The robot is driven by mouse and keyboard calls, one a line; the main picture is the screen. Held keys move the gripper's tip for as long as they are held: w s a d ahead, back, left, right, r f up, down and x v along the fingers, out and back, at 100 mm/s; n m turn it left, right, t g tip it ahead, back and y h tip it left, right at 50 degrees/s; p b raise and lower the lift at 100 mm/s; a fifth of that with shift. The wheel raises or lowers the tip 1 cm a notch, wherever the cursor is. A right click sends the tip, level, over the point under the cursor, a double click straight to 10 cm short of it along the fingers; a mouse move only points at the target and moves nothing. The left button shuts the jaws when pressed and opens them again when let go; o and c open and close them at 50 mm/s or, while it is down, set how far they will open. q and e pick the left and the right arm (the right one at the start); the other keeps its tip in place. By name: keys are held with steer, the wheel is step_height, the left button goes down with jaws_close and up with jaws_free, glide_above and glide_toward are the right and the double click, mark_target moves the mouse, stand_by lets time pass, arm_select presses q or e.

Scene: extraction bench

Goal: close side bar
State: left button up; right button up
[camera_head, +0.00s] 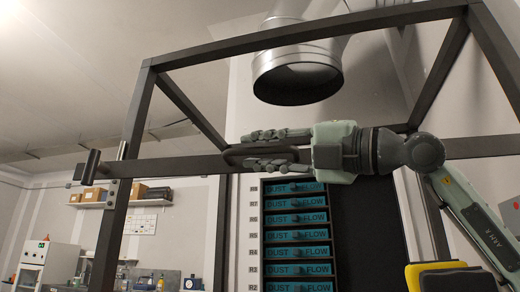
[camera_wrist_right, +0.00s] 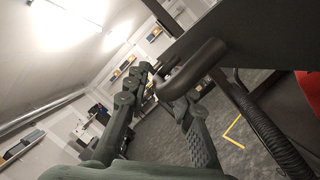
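The side bar (camera_head: 185,165) is a dark horizontal bar that runs across the dark metal frame. A dark loop handle (camera_head: 238,155) with rounded ends sits along it. My right gripper (camera_head: 258,150) reaches in from the right, with one finger above and one below the handle. In the right wrist view, the handle (camera_wrist_right: 205,65) lies between the two fingertips (camera_wrist_right: 165,88) and appears held, though the contact is partly hidden. The bar's left end passes the left post (camera_head: 108,235), near a dark cylindrical grip (camera_head: 90,165) and a grey bracket (camera_head: 111,192). My left gripper is out of view.
A silver duct (camera_head: 297,75) hangs over the frame. Behind the bar stands a rack of blue "DUST FLOW" panels (camera_head: 297,234). A shelf with boxes (camera_head: 120,204) is on the far left wall. A yellow and black object (camera_head: 445,275) is at lower right.

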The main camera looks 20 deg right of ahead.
jaws_close()
steer(key=w+d+m+t+h, duration=0.1)
steer(key=w+d, duration=0.2)
steer(key=w, duration=0.2)
steer(key=shift+w+r+m+t+h, duration=0.2)
steer(key=shift+w+m+t+h, duration=0.1)
steer(key=shift+w+h, duration=0.1)
steer(key=shift+d, duration=0.1)
steer(key=shift+o, duration=1.5)
jaws_free()
steer(key=shift+w+f, duration=0.15)
steer(key=shift+w, duration=0.1)
steer(key=shift+s, duration=0.15)
